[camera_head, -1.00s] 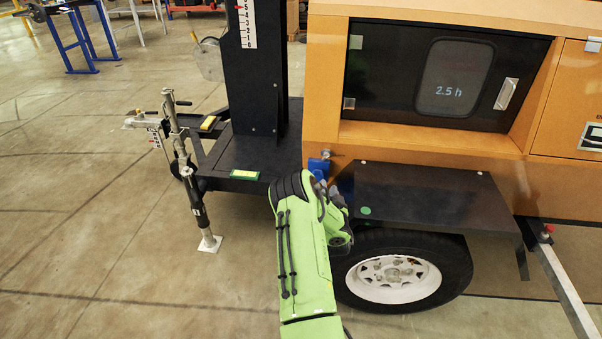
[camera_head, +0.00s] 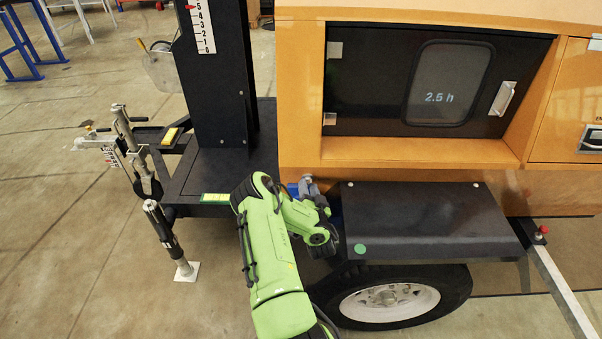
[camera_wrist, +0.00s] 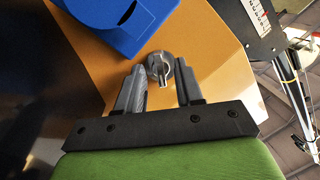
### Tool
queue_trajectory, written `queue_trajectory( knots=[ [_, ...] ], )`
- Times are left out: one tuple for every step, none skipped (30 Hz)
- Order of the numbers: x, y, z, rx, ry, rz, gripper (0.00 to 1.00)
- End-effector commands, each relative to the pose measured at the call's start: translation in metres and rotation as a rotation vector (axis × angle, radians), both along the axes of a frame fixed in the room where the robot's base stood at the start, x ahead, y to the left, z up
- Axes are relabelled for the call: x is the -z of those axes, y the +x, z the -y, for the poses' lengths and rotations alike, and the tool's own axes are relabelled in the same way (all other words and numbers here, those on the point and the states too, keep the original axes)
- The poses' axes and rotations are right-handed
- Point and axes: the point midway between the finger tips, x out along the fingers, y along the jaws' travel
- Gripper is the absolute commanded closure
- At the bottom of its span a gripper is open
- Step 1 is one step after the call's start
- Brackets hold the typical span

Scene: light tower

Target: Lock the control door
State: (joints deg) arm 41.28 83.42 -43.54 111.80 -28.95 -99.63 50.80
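The control door (camera_head: 372,65) is a dark panel in the orange cabinet, with a window reading "2.5 h" and a silver handle (camera_head: 503,99) at its right. It looks closed. In the wrist view a small silver knob or latch (camera_wrist: 159,65) sits on the orange panel, beside a blue box (camera_wrist: 118,22). My gripper (camera_wrist: 160,75) is open, with one finger on each side of the knob; I cannot tell whether they touch it. In the head view my gripper (camera_head: 311,189) is below the cabinet's lower left corner and far from the door handle. The blue box (camera_head: 293,189) is partly hidden there.
The black fender (camera_head: 430,225) and wheel (camera_head: 390,303) are right of my arm. A rail with a red knob (camera_head: 541,231) is at right.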

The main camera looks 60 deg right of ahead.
Motion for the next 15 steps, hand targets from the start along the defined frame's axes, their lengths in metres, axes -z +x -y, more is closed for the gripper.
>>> queue_trajectory(
  knots=[
    [-0.0005,-0.0025,-0.0005,0.002,0.000,-0.002,0.64],
    [-0.0004,-0.0035,-0.0007,0.002,0.000,-0.002,0.64],
    [-0.0001,-0.0043,-0.0009,0.002,0.001,-0.002,0.64],
    [0.0000,-0.0047,-0.0010,0.002,0.000,-0.003,0.64],
    [0.0001,-0.0050,-0.0011,0.003,0.000,-0.002,0.64],
    [0.0002,-0.0051,-0.0011,0.002,-0.001,-0.002,0.64],
    [0.0003,-0.0050,-0.0012,0.002,0.000,-0.001,0.64],
    [0.0003,-0.0049,-0.0011,0.002,0.000,-0.001,0.64],
    [0.0004,-0.0049,-0.0011,0.002,0.000,-0.001,0.64],
    [0.0003,-0.0048,-0.0011,0.002,0.000,-0.001,0.64],
    [0.0003,-0.0048,-0.0011,0.002,0.000,-0.001,0.65],
    [0.0004,-0.0047,-0.0011,0.002,0.000,-0.001,0.72],
    [0.0004,-0.0046,-0.0011,0.002,0.000,-0.001,0.76],
    [0.0004,-0.0046,-0.0011,0.002,0.000,-0.001,0.81],
    [0.0004,-0.0046,-0.0011,0.002,0.000,-0.001,0.87]
  ],
)
